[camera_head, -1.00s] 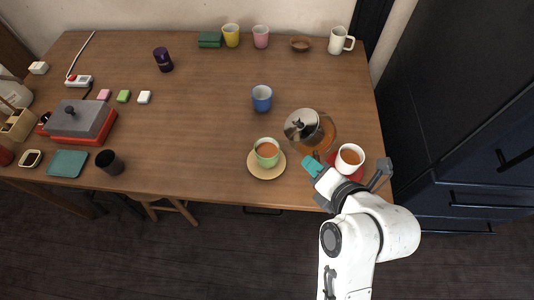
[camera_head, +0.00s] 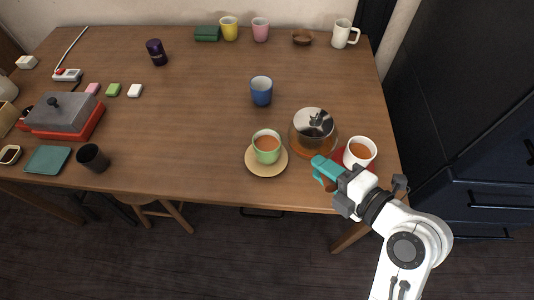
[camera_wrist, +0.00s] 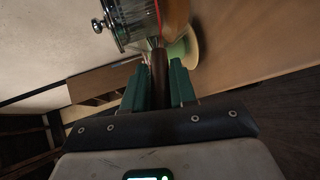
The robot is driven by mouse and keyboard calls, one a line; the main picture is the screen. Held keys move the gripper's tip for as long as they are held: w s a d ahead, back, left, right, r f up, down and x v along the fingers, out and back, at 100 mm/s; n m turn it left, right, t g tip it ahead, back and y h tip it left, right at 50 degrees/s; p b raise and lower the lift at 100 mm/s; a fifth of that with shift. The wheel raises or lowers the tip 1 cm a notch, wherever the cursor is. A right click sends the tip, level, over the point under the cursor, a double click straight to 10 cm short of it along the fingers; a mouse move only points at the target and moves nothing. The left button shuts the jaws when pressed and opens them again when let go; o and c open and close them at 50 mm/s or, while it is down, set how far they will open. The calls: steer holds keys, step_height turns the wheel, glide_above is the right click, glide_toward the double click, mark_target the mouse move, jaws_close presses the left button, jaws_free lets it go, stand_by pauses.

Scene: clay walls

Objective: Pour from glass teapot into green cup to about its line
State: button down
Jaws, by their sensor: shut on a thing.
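The glass teapot (camera_head: 313,135) has a metal lid and amber liquid low inside. It looks about upright at the table's front right, right of the green cup; I cannot tell whether it touches the table. My gripper (camera_head: 322,172) has teal fingers and is shut on the teapot's brown handle (camera_wrist: 158,72), seen between the fingers in the wrist view. The green cup (camera_head: 267,156) stands upright on a round wooden saucer (camera_head: 252,168) and holds brown tea. Its line cannot be made out. The wrist view shows part of the teapot (camera_wrist: 132,18) and the green cup (camera_wrist: 178,50) beyond the handle.
A white cup (camera_head: 373,147) of tea stands on a red coaster (camera_head: 339,157), close right of the teapot and my gripper. A blue cup (camera_head: 261,92) stands behind the green cup. Yellow (camera_head: 229,29) and pink (camera_head: 260,30) cups are at the back.

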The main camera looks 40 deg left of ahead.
steer(key=shift+r+p, duration=0.7)
steer(key=shift+r, duration=1.35)
step_height(320, 180, down, 4)
steer(key=b, duration=0.5)
steer(key=shift+f, duration=0.15)
steer(key=shift+r+p, duration=1.65)
steer(key=shift+r, duration=2)
